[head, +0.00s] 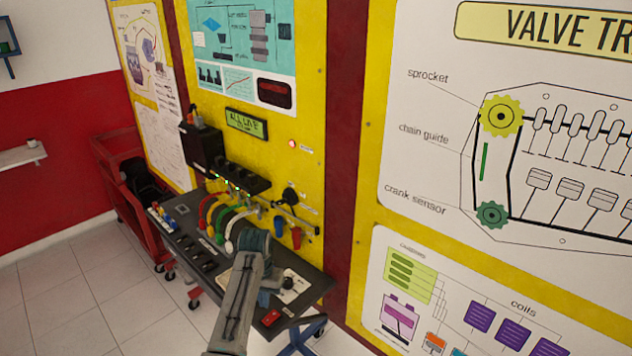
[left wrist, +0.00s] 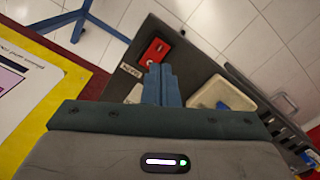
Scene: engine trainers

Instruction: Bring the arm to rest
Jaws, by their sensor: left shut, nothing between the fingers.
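My left arm comes up from the bottom of the head view over the front of the dark bench. My left gripper (head: 265,297) is partly hidden by my own wrist there. In the left wrist view its blue fingers (left wrist: 161,84) are together, with nothing between them. They are over the dark bench top, near a red switch block (left wrist: 156,52) and a pale tray (left wrist: 222,95). I cannot tell how high above the bench they are. My right gripper is in neither view.
The dark bench (head: 313,283) stands against the yellow panel wall, with coloured cables (head: 222,216) and a lit display (head: 246,123) behind. A red cart (head: 118,180) stands to the left. The tiled floor (head: 70,300) at left is clear.

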